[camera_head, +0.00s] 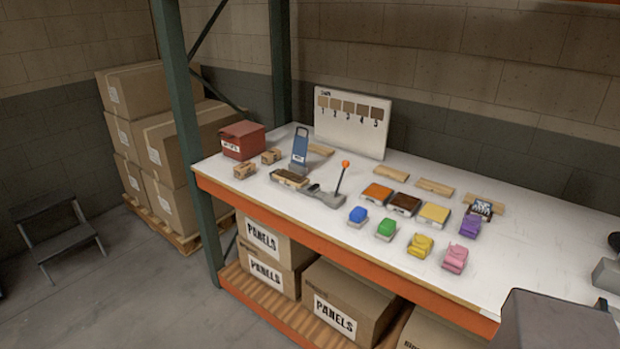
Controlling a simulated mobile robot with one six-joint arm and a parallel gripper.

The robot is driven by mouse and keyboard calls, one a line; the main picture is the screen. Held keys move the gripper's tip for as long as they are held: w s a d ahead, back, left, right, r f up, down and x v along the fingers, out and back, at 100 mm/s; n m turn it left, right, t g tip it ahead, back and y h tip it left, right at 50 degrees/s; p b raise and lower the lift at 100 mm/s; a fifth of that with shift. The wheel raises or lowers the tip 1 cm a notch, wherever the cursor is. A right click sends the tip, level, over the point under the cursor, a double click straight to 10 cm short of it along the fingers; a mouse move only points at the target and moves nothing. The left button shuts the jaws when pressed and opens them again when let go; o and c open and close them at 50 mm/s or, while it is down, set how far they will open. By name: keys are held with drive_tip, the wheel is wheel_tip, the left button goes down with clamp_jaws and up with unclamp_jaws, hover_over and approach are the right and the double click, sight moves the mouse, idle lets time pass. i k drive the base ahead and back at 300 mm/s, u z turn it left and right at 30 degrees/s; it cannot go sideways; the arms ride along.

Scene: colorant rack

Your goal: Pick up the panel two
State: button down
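A white board (352,140) stands upright at the back of the white-topped bench. It carries a row of several brown panels above the numbers 1 to 5. The brown panel above the number 2 (335,103) is second from the left and looks flat against the board. Other small wooden pieces lie on the bench, and I cannot tell whether they are numbered. My gripper is not in view, so its state is hidden.
A lever device with an orange knob (346,164) and a blue upright piece (300,145) stand before the board. A red box (242,140) is at left. Orange (377,193), dark and yellow blocks and several coloured pieces lie right. A grey block fills the lower right corner.

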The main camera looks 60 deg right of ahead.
sight(294, 180)
drive_tip(key=u, duration=0.65)
drive_tip(key=k, duration=0.15)
drive_tip(key=z, duration=2.7)
drive_tip(key=k, duration=0.95)
drive_tip(key=u, duration=0.15)
drive_tip(key=i, duration=0.75)
